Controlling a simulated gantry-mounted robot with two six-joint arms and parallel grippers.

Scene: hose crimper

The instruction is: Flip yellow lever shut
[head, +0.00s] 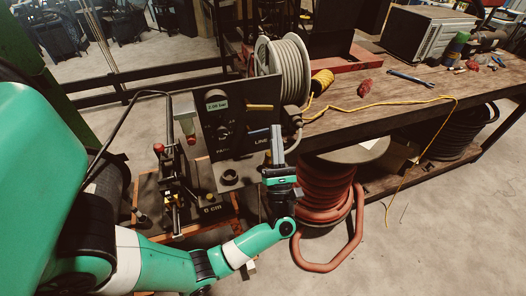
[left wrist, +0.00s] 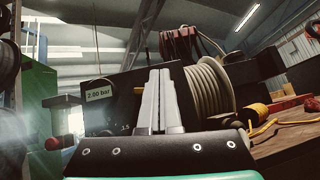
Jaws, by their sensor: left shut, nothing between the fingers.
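The yellow lever (head: 259,107) lies roughly level across the upper right of the dark control panel (head: 208,136). My left gripper (head: 277,132) is shut and empty, its fingers pointing up in front of the panel's right side, below and a little right of the yellow lever. A blue lever (head: 257,134) sits below the yellow one, next to the fingers. My right gripper is not in view.
A grey hose reel (head: 284,70) stands behind the panel on the workbench (head: 375,115). A red hose coil (head: 325,195) lies below right. A red-knobbed fixture (head: 170,175) stands left of the panel. A yellow cord (head: 400,106) crosses the bench.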

